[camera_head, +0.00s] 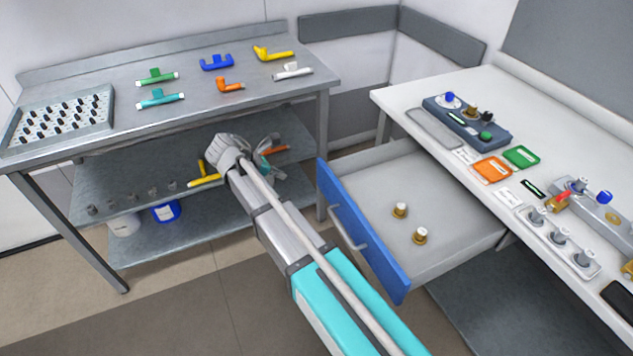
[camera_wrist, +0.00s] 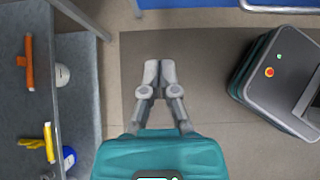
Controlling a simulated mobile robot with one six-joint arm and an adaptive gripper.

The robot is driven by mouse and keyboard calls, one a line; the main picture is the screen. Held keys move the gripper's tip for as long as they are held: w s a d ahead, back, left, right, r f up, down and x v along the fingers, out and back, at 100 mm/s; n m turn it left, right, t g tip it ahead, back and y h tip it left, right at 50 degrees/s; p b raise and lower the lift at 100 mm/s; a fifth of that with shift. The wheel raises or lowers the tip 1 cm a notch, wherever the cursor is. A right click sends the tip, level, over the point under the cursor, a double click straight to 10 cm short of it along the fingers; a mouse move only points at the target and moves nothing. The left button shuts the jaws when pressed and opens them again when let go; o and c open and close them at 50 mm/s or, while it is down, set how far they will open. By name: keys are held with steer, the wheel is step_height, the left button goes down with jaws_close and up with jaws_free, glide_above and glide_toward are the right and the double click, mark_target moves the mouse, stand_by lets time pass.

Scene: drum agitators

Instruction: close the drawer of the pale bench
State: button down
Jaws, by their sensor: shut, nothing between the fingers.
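The pale bench (camera_head: 400,95) stands at the right in the head view. Its drawer (camera_head: 370,175) is pulled well out, with a blue front (camera_head: 355,225) and a grey bar handle (camera_head: 348,230). Two small brass-and-white pieces (camera_head: 400,210) (camera_head: 420,236) stand inside it. In the wrist view a blue edge with a grey bar (camera_wrist: 285,8) shows at the top right. My gripper (camera_head: 272,148) is left of the drawer front and apart from it, partly hidden by my arm. In the wrist view my gripper (camera_wrist: 159,66) has its fingers together, empty, above the floor.
A grey metal bench (camera_head: 200,105) at the left bears coloured pipe-like parts and a pegged tray (camera_head: 60,118). Its lower shelf (camera_head: 190,200) holds a blue container (camera_head: 165,212) and other parts. The pale bench top carries trays and fittings. Open floor (camera_head: 200,310) lies between the benches.

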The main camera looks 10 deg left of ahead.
mark_target(322, 183)
steer(key=shift+d+f, duration=0.1)
steer(key=b+x, duration=0.2)
steer(key=x, duration=0.1)
steer(key=b+x, duration=0.2)
steer(key=x, duration=0.2)
steer(key=d+r+b+x, duration=0.1)
steer(key=b+x, duration=0.2)
steer(key=x, duration=0.1)
steer(key=shift+w, duration=0.4)
steer(key=shift+w+d, duration=0.55)
steer(key=shift+d, duration=0.3)
